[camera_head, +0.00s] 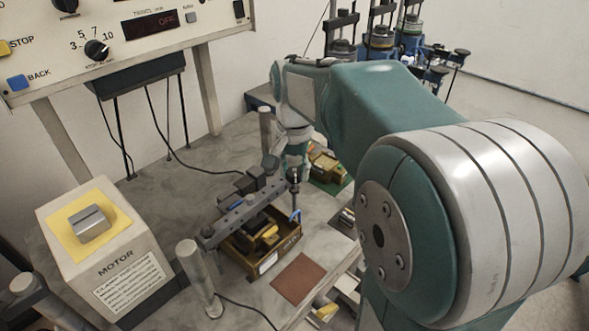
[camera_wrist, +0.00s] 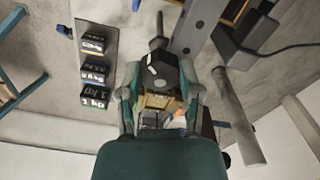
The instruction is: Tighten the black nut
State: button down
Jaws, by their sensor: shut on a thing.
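My gripper (camera_wrist: 160,88) is in the middle of the wrist view, its two fingers closed in on either side of a dark faceted piece that looks like the black nut (camera_wrist: 165,70). A dark rod (camera_wrist: 159,38) extends beyond the nut toward the top of that view. In the head view my gripper (camera_head: 295,168) points down beside the right end of a dark metal bar (camera_head: 232,214). The nut is too small and covered to make out there. How far it is threaded cannot be seen.
A brass-coloured box (camera_head: 268,262) stands under the bar. A grey post (camera_head: 200,280) and a motor switch box (camera_head: 118,250) are at left. Marked weights (camera_wrist: 94,72) lie left of my gripper in the wrist view. A brown pad (camera_head: 298,278) lies in front.

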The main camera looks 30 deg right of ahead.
jog(key=shift+f+m, duration=0.1)
jog(key=shift+m, duration=0.5)
jog(key=shift+c, duration=1.3)
grip_release()
jog(key=shift+a, duration=0.1)
notch_tip(320, 180, up, 12)
